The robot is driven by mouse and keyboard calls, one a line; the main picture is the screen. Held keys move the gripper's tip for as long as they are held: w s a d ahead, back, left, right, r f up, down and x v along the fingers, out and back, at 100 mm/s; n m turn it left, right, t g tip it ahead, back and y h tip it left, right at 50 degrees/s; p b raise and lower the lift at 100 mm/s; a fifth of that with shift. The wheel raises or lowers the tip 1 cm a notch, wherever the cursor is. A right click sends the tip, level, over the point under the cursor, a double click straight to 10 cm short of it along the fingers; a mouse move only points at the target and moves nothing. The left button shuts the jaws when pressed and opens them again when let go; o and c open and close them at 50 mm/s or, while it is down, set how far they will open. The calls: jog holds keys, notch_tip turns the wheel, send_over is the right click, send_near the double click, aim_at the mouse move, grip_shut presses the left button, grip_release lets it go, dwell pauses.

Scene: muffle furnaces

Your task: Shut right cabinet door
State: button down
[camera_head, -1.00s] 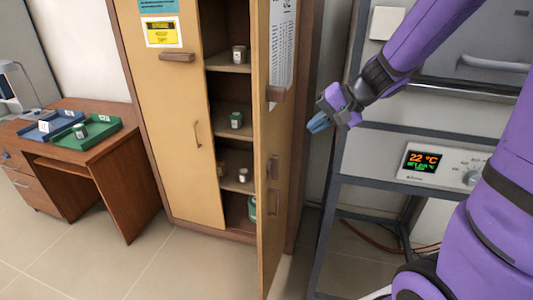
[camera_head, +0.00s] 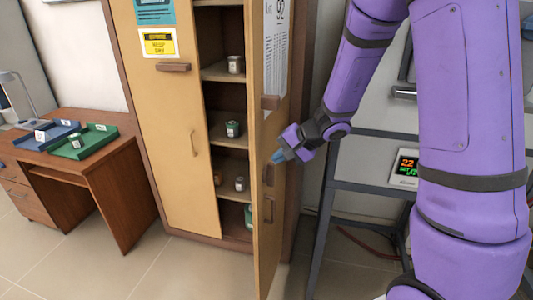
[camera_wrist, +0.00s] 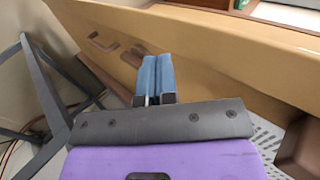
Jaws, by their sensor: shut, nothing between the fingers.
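The right cabinet door (camera_head: 270,190) stands open, swung out toward me, and is seen nearly edge-on in the head view. It has several brown handles on its face. In the wrist view the door (camera_wrist: 220,60) spans the picture behind my fingers. My gripper (camera_head: 279,156) is shut and empty, its blue fingertips close to the door's outer face. Its fingers (camera_wrist: 155,75) point at the door in the wrist view; I cannot tell whether they touch it. The left cabinet door (camera_head: 172,120) is closed.
Open shelves (camera_head: 228,143) hold small labelled jars. A wooden desk (camera_head: 100,160) with blue and green trays stands at the left. A grey metal stand (camera_head: 325,205) with a furnace controller (camera_head: 405,166) is right of the cabinet. Floor in front is clear.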

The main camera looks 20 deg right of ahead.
aim_at(258, 158)
jog(key=shift+w+a+r, duration=0.1)
jog(key=shift+w+a, duration=1.05)
jog(key=shift+a, duration=0.3)
